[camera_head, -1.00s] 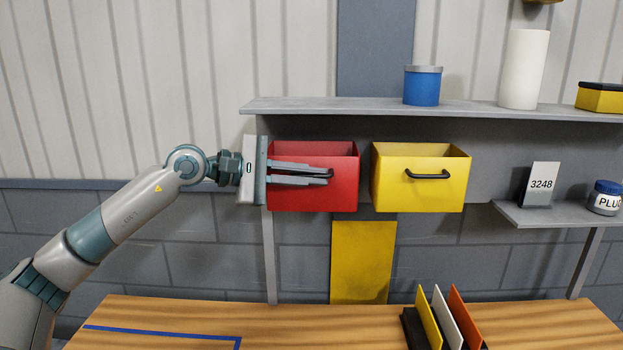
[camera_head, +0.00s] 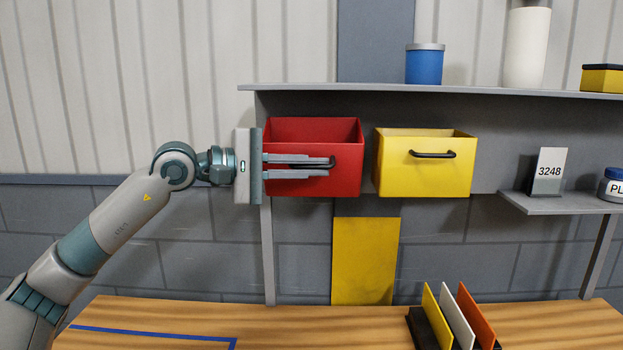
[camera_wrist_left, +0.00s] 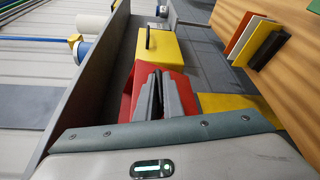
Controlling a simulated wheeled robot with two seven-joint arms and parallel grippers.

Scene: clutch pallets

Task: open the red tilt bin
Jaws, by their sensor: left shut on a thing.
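The red tilt bin (camera_head: 300,187) hangs under the grey shelf, left of the yellow bin. It leans forward and its open top shows a red inside. My left gripper (camera_head: 331,166) reaches across its front from the left and is shut on the dark handle (camera_head: 333,162), which the fingers partly hide. In the left wrist view my left gripper's fingers (camera_wrist_left: 160,77) lie in front of the red bin (camera_wrist_left: 127,103), which is mostly hidden. My right gripper is out of view.
The yellow bin (camera_head: 425,180) with a black handle sits close on the right. The shelf (camera_head: 300,92) is just above, with a blue can (camera_head: 425,66) and a white cylinder (camera_head: 526,48). A wooden table (camera_head: 270,318) with upright coloured plates (camera_head: 455,315) is below.

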